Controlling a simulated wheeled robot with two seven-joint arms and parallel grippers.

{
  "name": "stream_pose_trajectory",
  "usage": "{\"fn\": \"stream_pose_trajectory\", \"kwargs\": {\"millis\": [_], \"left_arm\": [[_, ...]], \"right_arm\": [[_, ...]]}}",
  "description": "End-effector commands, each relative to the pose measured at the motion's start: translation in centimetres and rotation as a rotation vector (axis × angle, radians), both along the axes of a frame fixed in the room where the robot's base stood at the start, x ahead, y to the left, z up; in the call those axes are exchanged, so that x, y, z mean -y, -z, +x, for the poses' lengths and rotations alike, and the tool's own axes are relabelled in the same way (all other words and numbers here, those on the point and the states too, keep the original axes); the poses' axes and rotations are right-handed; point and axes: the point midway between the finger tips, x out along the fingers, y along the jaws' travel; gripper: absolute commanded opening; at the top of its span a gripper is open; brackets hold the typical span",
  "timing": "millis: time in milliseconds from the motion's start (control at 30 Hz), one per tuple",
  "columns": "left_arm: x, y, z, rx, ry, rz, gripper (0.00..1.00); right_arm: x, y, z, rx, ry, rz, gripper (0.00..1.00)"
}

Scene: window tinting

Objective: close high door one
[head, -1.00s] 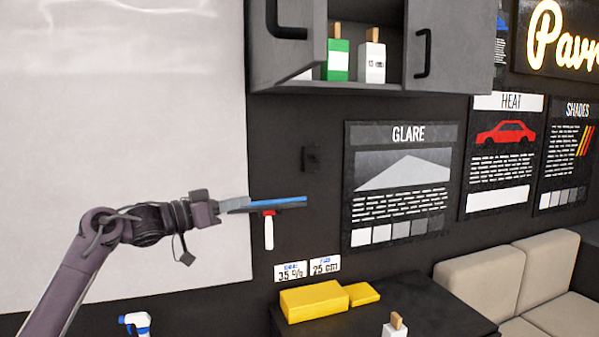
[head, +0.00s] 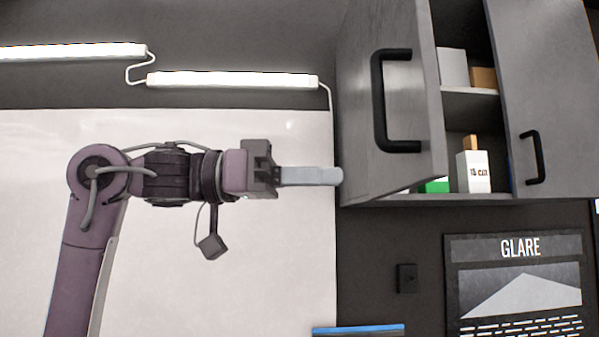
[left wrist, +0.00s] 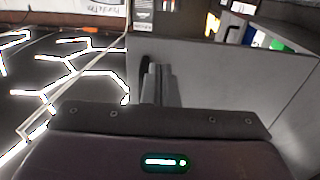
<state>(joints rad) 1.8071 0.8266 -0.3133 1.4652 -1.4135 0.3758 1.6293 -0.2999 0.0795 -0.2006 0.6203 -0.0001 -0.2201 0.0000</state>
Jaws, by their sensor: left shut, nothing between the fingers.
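The open high cabinet door (head: 355,110) is a dark grey panel on the left of the wall cabinet, swung outward, with a black bar handle (head: 380,100). My left gripper (head: 338,176) is shut and empty, its arm reaching in from the left. Its fingertips are at the door's lower left edge in the head view; whether they touch I cannot tell. In the left wrist view the fingers (left wrist: 166,88) lie in front of the grey door panel (left wrist: 220,85), beside a dark handle-like shape. My right gripper is not in view.
The cabinet's right door (head: 560,100) looks closed. Light tubes (head: 232,80) run above a white panel (head: 290,240). A GLARE poster (head: 518,290) hangs below.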

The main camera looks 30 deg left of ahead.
Motion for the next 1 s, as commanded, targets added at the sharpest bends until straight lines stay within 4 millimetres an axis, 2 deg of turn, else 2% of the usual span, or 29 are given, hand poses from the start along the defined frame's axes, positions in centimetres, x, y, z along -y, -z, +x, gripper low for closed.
{"fn": "stream_pose_trajectory", "kwargs": {"millis": [33,200,400,600,1000], "left_arm": [[1.1,-0.3,0.6,-0.003,0.003,0.003,0.00],[4.3,-0.3,2.2,-0.001,0.002,0.003,0.00],[6.7,-0.3,3.6,-0.002,0.001,0.000,0.00],[7.7,-0.1,4.1,-0.001,-0.001,0.000,0.00],[7.9,0.0,4.0,0.000,-0.001,-0.001,0.00]], "right_arm": [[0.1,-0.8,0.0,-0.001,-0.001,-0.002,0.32],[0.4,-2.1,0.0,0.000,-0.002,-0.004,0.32],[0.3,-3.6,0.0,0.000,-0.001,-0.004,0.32],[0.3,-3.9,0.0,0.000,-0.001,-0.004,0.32],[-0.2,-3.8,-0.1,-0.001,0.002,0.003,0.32]]}}
